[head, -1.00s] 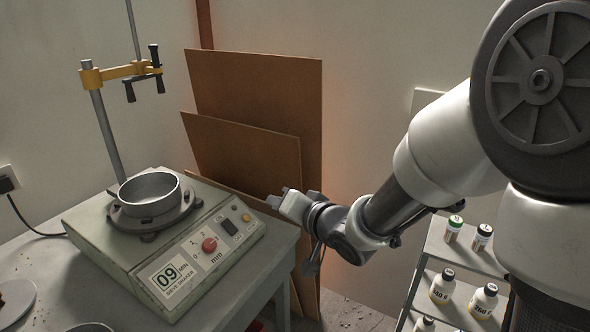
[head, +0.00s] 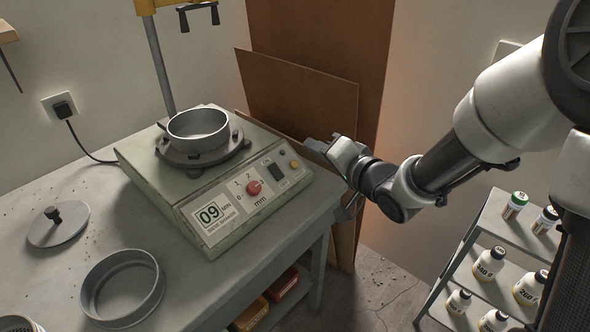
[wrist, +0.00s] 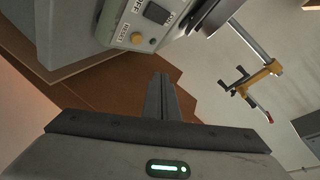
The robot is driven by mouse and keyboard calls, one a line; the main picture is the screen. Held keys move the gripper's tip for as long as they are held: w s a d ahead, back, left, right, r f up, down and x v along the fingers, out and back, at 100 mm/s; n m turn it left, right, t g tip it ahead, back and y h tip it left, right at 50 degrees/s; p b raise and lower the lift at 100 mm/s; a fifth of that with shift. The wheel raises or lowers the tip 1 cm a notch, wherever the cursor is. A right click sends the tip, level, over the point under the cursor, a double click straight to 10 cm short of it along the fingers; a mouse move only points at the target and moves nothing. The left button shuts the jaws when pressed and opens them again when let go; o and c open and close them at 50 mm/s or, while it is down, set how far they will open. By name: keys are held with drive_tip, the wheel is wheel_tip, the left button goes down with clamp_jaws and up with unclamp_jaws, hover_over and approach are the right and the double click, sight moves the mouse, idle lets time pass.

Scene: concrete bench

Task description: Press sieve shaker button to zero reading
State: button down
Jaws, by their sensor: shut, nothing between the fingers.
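The sieve shaker (head: 150,168) is a grey-green box on the bench, with a metal sieve pan (head: 198,128) on top. The sloped panel carries a red knob (head: 254,188), a dark switch (head: 276,171) and a small yellow button (head: 294,164). In the wrist view, the yellow button (wrist: 137,38) sits by the label RESET, beside the ON/OFF switch (wrist: 157,13). My gripper (head: 312,143) is beyond the panel's right end, apart from the button. Its fingers (wrist: 163,97) are closed together and empty in the wrist view.
A loose sieve ring (head: 123,318) and a lid with a knob (head: 50,238) lie on the bench's left part. Brown boards (head: 300,95) lean on the wall behind my gripper. A shelf rack (head: 508,229) with several bottles stands at right.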

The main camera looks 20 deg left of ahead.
sight(294, 165)
drive_tip(key=w+a+f+b, duration=0.1)
drive_tip(key=a+f+b, duration=0.2)
drive_tip(key=f+b, duration=0.1)
drive_tip(key=shift+f, duration=0.65)
drive_tip(key=shift+w+f, duration=0.1)
drive_tip(key=shift+w, duration=0.05)
idle(1.5)
drive_tip(key=shift+w+a+f, duration=0.1)
drive_tip(key=shift+a+f, duration=0.05)
drive_tip(key=shift+f, duration=0.1)
drive_tip(key=shift+a+f, duration=0.25)
drive_tip(key=shift+f, duration=0.05)
idle(0.7)
drive_tip(key=shift+r, duration=0.1)
drive_tip(key=shift+d+r+p, duration=0.45)
drive_tip(key=shift+r+p, duration=0.1)
drive_tip(key=shift+r, duration=0.05)
